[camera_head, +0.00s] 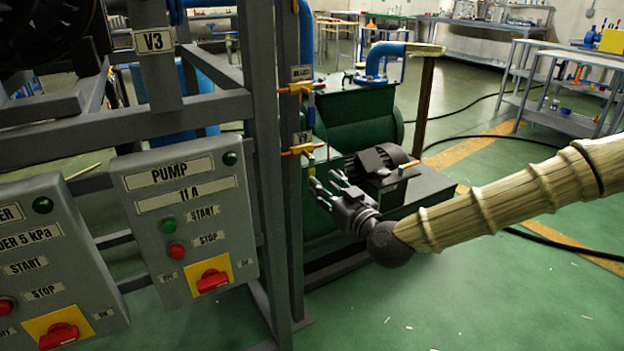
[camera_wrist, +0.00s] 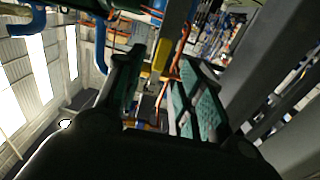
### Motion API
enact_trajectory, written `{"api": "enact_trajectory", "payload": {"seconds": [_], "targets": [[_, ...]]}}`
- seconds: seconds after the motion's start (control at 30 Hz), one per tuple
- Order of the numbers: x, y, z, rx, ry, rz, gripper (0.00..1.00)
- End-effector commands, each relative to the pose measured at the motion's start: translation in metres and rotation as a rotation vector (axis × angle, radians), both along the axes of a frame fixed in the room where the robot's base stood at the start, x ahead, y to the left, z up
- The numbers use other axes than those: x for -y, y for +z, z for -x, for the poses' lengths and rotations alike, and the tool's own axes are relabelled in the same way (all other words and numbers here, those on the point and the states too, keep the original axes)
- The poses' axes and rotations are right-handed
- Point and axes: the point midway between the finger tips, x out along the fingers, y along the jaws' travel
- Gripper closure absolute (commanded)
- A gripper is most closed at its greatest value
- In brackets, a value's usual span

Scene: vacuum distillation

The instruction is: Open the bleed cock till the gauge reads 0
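Two brass fittings sit on the blue vertical pipe. The upper brass cock (camera_head: 301,88) is beside a small tag (camera_head: 300,73) whose lettering is too small to read surely. The lower brass cock (camera_head: 301,150) is beside a tag (camera_head: 301,137) that seems to read V9. I cannot tell surely which is the bleed cock. My gripper (camera_head: 324,184) is open and empty, below and right of the lower cock, apart from it. In the wrist view my open fingers (camera_wrist: 160,70) frame a yellow part (camera_wrist: 161,54) and orange pipes. No readable gauge face shows.
The grey steel frame post (camera_head: 268,150) stands left of my gripper. The PUMP panel (camera_head: 185,225) hangs left of it. A green pump with a dark motor (camera_head: 375,160) sits behind my gripper. Open green floor (camera_head: 480,290) lies to the right.

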Motion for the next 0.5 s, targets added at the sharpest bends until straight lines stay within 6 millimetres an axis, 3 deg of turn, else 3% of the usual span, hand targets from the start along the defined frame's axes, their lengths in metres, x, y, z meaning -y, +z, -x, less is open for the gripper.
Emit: {"api": "enact_trajectory", "payload": {"seconds": [0.3, 0.5], "targets": [[-0.024, -0.003, -0.042, -0.002, -0.001, -0.001, 0.62], [-0.033, -0.002, -0.056, -0.001, 0.000, 0.000, 0.62]]}}
